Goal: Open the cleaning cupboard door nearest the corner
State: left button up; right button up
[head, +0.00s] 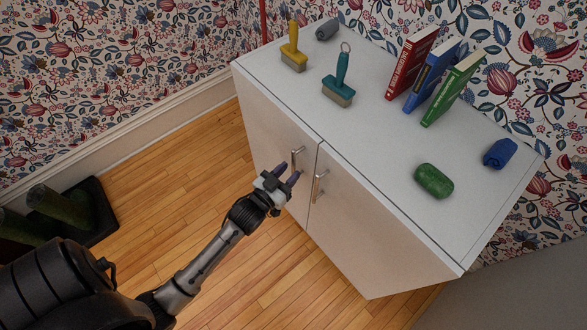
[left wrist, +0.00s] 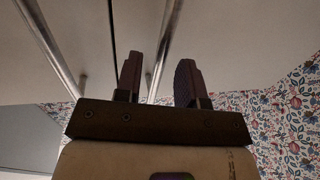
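The white cleaning cupboard (head: 345,215) has two doors with upright metal bar handles beside the middle seam. The door nearest the corner (head: 262,140) is the left one in the head view and looks shut. Its handle (head: 296,157) is just beyond my left gripper (head: 287,175). In the left wrist view my gripper (left wrist: 159,80) is open, and this handle (left wrist: 168,45) lines up between its fingers; contact cannot be told. The other door's handle (head: 318,186) is to the right, and shows at the left of the wrist view (left wrist: 45,45). My right gripper is not in view.
On the cupboard top are a yellow brush (head: 293,48), a teal brush (head: 340,80), three upright books (head: 430,80), and grey (head: 327,29), green (head: 434,180) and blue (head: 500,153) rolls. A dark tray (head: 100,205) with green cylinders sits on the floor at left. Wooden floor before the corner door is clear.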

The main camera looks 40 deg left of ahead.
pick_arm(q)
jog(key=shift+w+a+b, duration=0.1)
jog(key=shift+w+b, duration=0.2)
jog(key=shift+w, duration=1)
grip_shut()
